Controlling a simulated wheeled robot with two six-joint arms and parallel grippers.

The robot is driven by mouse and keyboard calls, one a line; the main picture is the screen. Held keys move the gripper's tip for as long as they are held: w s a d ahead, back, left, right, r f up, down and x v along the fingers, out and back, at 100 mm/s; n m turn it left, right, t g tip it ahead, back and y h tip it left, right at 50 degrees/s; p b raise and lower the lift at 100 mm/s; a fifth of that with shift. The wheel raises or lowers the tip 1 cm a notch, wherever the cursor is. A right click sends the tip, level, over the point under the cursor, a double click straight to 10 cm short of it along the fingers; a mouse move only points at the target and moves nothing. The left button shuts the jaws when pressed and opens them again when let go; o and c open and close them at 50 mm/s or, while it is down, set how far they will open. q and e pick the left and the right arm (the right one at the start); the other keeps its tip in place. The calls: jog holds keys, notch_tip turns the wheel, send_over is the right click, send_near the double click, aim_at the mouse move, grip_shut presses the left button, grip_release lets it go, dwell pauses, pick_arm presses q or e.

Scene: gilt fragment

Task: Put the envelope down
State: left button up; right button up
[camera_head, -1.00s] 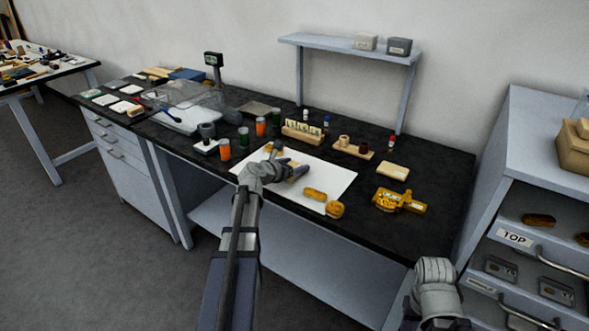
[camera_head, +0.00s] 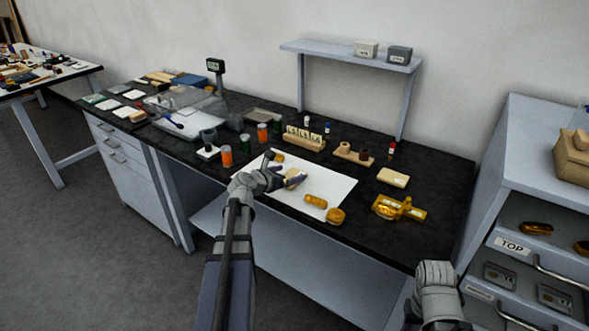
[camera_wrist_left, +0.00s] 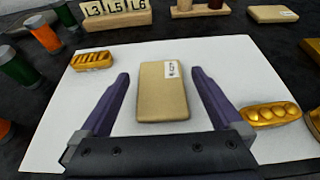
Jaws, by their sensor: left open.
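A tan envelope (camera_wrist_left: 163,98) with a small white label lies flat on a white sheet (camera_wrist_left: 215,58).
A label rack (camera_head: 304,138) and jars stand behind.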

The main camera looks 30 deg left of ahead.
pick_arm(q)
jog(key=p+v, duration=0.2)
jog(key=v, duration=0.5)
jog(key=shift+s+r, duration=0.15)
jog(key=shift+s, duration=0.1)
